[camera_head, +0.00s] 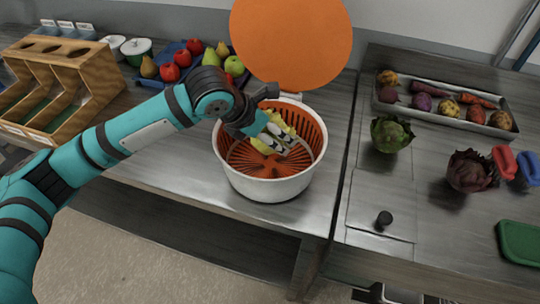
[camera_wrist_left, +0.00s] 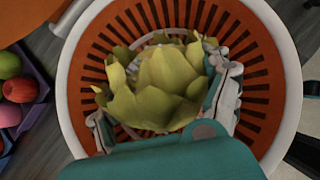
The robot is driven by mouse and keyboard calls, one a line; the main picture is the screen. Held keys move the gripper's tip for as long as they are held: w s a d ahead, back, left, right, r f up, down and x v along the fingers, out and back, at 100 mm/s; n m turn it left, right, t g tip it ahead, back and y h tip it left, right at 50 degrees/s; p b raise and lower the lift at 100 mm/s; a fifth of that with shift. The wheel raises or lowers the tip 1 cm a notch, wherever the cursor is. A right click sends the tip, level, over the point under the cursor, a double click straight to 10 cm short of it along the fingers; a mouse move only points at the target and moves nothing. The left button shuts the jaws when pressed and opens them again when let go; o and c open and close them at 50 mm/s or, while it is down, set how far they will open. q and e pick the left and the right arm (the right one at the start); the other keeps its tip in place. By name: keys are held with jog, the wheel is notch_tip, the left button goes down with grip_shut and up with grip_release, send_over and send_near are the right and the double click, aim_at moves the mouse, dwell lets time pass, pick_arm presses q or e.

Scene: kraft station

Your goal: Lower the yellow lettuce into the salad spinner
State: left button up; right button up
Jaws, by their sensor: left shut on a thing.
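The yellow lettuce (camera_wrist_left: 165,85) is held between the two fingers of my left gripper (camera_head: 273,138), which is shut on it. It also shows in the head view (camera_head: 264,143), partly hidden by the fingers. The salad spinner (camera_head: 265,187) is a white bowl with an orange slotted basket (camera_head: 310,138). Its round orange lid (camera_head: 290,42) stands open behind it. The lettuce is over the basket's opening, at about rim level or inside; its exact height is hard to tell. In the left wrist view the basket (camera_wrist_left: 262,85) surrounds the lettuce. My right gripper is not in view.
A blue tray of fruit (camera_head: 185,62) and a wooden divided rack (camera_head: 75,85) stand at the left. A green lettuce (camera_head: 390,134), a dark red lettuce (camera_head: 470,171) and a metal tray of vegetables (camera_head: 445,119) are on the right counter. The counter just left of the spinner is clear.

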pick_arm(q)
jog(key=shift+f+b, duration=0.8)
jog(key=shift+f, duration=1.1)
dwell(0.7)
dwell(0.4)
jog(key=o, duration=1.1)
jog(key=shift+o, duration=0.2)
jog(key=v, duration=1.2)
